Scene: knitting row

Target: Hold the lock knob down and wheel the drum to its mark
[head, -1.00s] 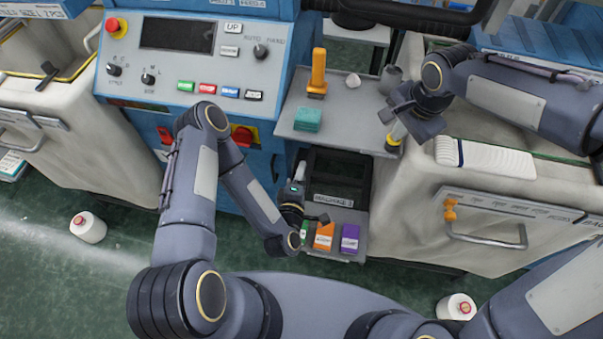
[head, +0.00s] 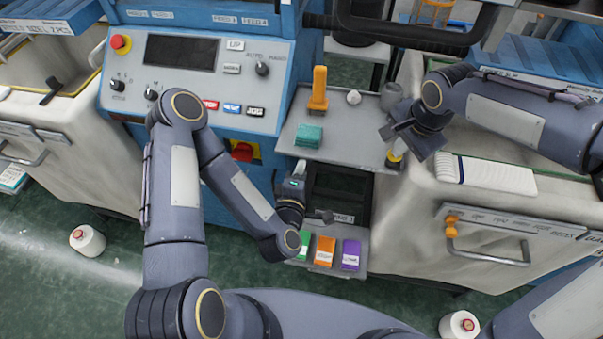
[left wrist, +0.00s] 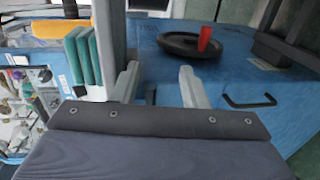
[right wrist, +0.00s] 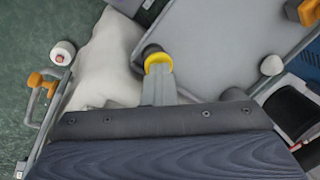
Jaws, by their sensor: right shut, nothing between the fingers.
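The lock knob, with a yellow collar (right wrist: 158,62) and dark cap, stands at the edge of the grey tray; in the head view its yellow part (head: 394,160) shows under my right gripper (head: 396,148). In the right wrist view my right gripper (right wrist: 158,78) is shut and empty, with its fingertips over the collar; I cannot tell how far down the knob is. A black handwheel (left wrist: 180,46) with a red handle (left wrist: 204,38) sits on a blue surface. My left gripper (left wrist: 158,78) is open and empty, short of the wheel; it also shows in the head view (head: 299,168). The drum and its mark are not distinguishable.
The grey tray (head: 345,130) carries an orange tool (head: 318,90), a teal block (head: 309,136) and a white cone (head: 353,97). Green, orange and purple boxes (head: 325,250) stand below. Yarn cones (head: 88,240) lie on the floor.

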